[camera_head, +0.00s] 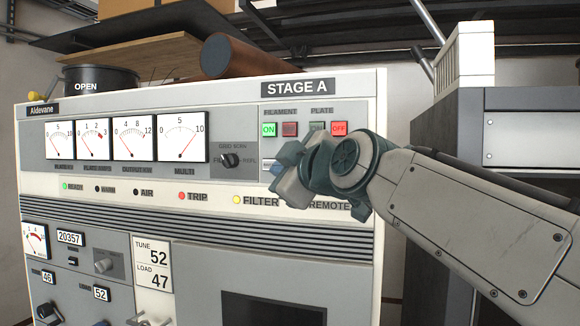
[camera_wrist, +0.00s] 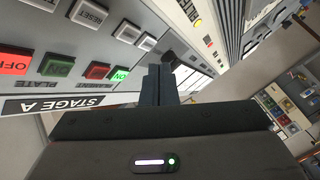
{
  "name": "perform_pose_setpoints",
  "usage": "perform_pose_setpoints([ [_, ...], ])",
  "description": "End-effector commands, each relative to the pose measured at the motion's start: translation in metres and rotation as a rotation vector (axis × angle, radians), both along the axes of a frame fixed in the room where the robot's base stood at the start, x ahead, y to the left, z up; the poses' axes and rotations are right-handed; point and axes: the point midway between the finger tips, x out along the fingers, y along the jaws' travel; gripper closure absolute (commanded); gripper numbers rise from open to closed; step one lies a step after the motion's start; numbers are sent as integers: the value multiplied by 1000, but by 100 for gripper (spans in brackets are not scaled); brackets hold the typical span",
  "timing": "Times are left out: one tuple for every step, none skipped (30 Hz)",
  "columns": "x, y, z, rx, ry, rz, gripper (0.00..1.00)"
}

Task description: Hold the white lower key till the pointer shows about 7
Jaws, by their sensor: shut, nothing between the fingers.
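White keys sit in a row below the lit buttons in the wrist view, with the nearest white key (camera_wrist: 147,41) just above my fingertips and a second white key (camera_wrist: 128,32) beside it. Their lettering is too small to read, so I cannot tell which is the lower key. In the head view my gripper (camera_head: 282,180) hides most of this row. My gripper, also in the wrist view (camera_wrist: 159,72), is shut and empty; contact with a key cannot be made out. The MULTI meter (camera_head: 181,137) has its pointer in the upper part of its 0–10 scale.
Three more meters, including the OUTPUT-side meter (camera_head: 133,138), stand left of MULTI. The filament ON button (camera_head: 268,130) is lit green and the plate OFF button (camera_head: 339,128) red. A selector knob (camera_head: 231,160) is left of my gripper. A dark cabinet (camera_head: 520,130) stands at right.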

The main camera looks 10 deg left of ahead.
Motion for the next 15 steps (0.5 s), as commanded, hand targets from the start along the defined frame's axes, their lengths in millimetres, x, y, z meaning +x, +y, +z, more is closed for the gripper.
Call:
perform_pose_setpoints([
  [6,1,-1,-1,-1,1,100],
  [11,1,-3,0,1,1,100],
  [16,-1,-3,1,1,-2,100],
  [19,-1,-3,0,1,-2,100],
  [22,-1,-3,1,2,-1,100],
  [25,-1,-3,0,2,0,100],
  [27,-1,-2,1,1,0,100],
  [29,-2,-2,1,1,0,100],
  [31,-2,-2,0,0,0,100],
  [32,-2,-1,0,0,0,100],
  [33,-2,-1,0,-1,1,100],
  [33,-2,-1,0,-1,1,100],
  [34,-2,0,0,-1,1,100],
  [34,-2,0,0,-2,2,100],
  [34,-3,0,0,-2,2,100],
])
